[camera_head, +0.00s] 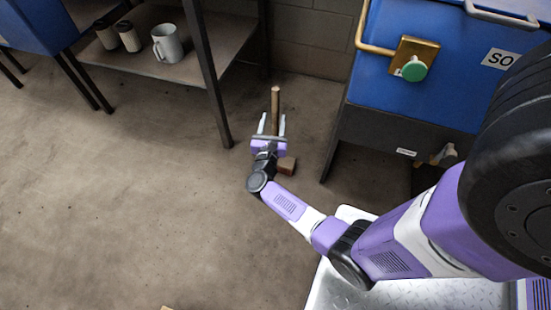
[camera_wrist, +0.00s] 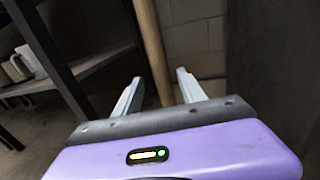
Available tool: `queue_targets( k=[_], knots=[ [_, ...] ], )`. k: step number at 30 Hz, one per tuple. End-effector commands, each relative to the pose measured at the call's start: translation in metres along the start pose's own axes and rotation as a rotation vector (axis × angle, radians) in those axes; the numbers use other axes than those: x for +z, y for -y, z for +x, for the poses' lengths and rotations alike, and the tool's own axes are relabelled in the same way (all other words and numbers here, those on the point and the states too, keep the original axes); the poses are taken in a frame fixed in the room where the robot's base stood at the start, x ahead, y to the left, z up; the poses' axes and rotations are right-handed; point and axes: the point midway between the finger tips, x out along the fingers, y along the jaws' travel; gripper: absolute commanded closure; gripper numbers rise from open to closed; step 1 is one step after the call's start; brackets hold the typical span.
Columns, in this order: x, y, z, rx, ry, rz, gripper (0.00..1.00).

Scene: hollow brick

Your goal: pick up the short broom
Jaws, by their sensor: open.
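The short broom stands upright on the floor near the block wall, its wooden handle (camera_head: 275,105) rising between my gripper's fingers in the head view. Its brown head (camera_head: 287,166) shows low, just right of my gripper. In the wrist view the handle (camera_wrist: 153,50) runs up between the two pale fingers, nearer the left one, with a gap to the right one. My gripper (camera_head: 271,124) is open around the handle; it also shows in the wrist view (camera_wrist: 160,90). The lower handle is hidden behind my gripper.
A dark-legged shelf (camera_head: 215,80) with a grey mug (camera_head: 167,44) and cups stands on the left. A blue cabinet (camera_head: 440,95) on a dark stand is close on the right. A block wall (camera_head: 310,45) is behind. The floor (camera_head: 120,220) at front left is clear.

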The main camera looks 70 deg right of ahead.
Motion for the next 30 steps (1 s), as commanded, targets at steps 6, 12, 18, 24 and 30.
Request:
queue_targets(
  k=[6, 12, 18, 24, 30],
  knots=[
    [-0.003, 0.004, 0.025, -0.002, 0.001, 0.000, 0.52],
    [-0.003, 0.005, 0.051, 0.000, 0.002, -0.001, 0.52],
    [-0.001, 0.004, 0.058, 0.003, 0.001, -0.002, 0.52],
    [-0.001, 0.004, 0.058, 0.003, 0.001, -0.003, 0.66],
    [-0.001, 0.004, 0.057, 0.003, 0.001, -0.003, 1.00]
  ],
)
